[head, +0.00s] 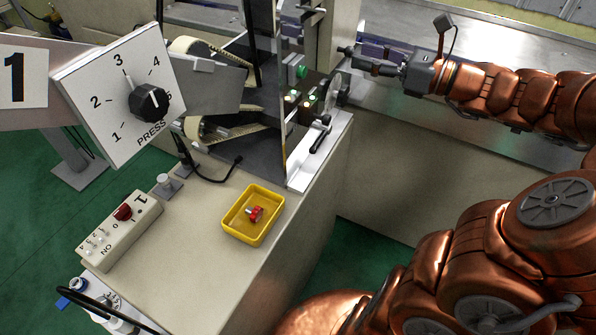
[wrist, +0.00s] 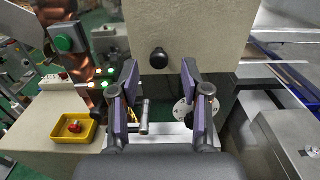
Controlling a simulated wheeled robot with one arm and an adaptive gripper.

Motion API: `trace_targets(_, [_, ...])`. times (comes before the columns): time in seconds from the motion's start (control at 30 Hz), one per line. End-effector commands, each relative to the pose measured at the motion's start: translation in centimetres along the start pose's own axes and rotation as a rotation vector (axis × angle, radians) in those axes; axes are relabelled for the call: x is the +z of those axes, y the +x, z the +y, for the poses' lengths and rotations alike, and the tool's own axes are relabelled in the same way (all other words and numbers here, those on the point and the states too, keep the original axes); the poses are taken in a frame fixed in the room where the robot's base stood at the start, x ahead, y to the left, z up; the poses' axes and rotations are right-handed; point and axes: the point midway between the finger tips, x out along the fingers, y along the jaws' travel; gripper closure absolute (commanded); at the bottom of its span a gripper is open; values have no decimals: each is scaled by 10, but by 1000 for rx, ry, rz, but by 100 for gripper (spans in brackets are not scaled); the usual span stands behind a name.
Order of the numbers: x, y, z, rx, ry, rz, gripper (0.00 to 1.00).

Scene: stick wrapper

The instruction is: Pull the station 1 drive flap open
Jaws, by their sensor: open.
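A beige panel with a round black knob (wrist: 159,58) fills the upper middle of the wrist view; it looks like the drive flap (wrist: 195,30). My gripper (wrist: 159,73) is open and empty, its two purple-padded fingers on either side of the knob in the picture. I cannot tell how far ahead the knob is; no contact shows. In the head view my gripper (head: 349,53) reaches in from the right, pointing left at the machine's upper right side. The knob cannot be made out there.
Below the panel are a silver lever (wrist: 145,117) and a disc with holes (wrist: 184,111); the disc also shows in the head view (head: 334,92). A yellow tray (head: 233,230) with a red part, a control box (head: 120,232) and a rotary dial (head: 118,95) stand left.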

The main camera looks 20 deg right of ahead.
Motion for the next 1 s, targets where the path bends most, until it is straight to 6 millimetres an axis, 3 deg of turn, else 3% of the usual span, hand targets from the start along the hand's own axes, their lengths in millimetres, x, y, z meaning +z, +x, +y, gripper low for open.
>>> trace_targets(0.4, [0,-53,0,1,-2,3,53])
trace_targets(1.0, [-14,2,70,227,-171,168,53])
